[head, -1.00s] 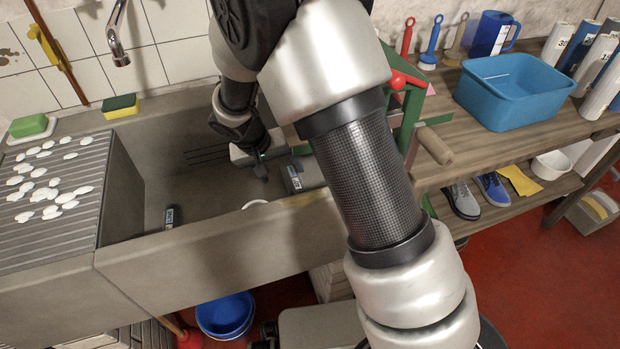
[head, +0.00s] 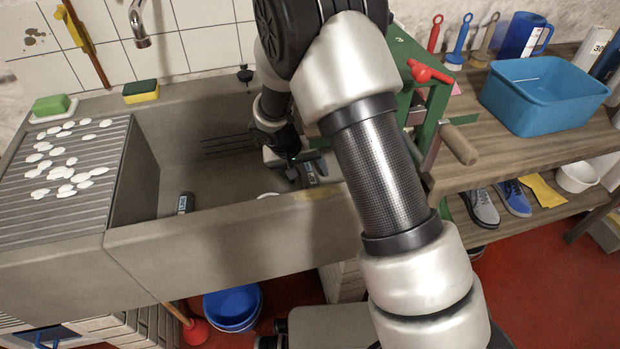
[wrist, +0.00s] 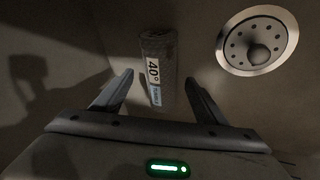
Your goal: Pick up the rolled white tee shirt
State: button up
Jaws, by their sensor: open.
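In the head view, my gripper (head: 292,174) is low inside the grey sink (head: 230,240), beside a dark roll with a pale label (head: 312,172). In the wrist view, my gripper (wrist: 160,77) is open. A dark grey roll with a white "40°" label (wrist: 157,55) lies between and beyond its fingertips, with no clear contact. It appears to be the same roll. A second dark labelled roll (head: 185,203) lies at the sink's left. A white roll marked "30" (head: 592,44) stands on the counter at far right.
A round metal drain (wrist: 257,40) is right of the roll. A green frame with a wooden handle (head: 458,144) stands at the sink's right edge. A blue tub (head: 543,110) sits on the wooden counter. White pebble-like pieces (head: 65,172) lie on the ribbed drainboard.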

aim_at(305, 174)
jog(key=c, duration=1.2)
jog(key=shift+r, duration=0.1)
jog(key=shift+a+r, duration=0.15)
jog(key=shift+r, duration=0.05)
notch_tip(305, 174, up, 6)
jog(key=shift+a+r+p, duration=0.1)
jog(key=shift+r+p, duration=0.05)
jog(key=shift+p, duration=0.95)
jog(key=s+a, duration=0.1)
jog(key=a, duration=0.5)
jog(key=s+a+p, duration=0.1)
jog(key=a, duration=0.5)
jog(key=s+a, duration=0.2)
jog(key=a, duration=0.5)
jog(key=shift+a, duration=0.1)
jog(key=shift+c, duration=0.2)
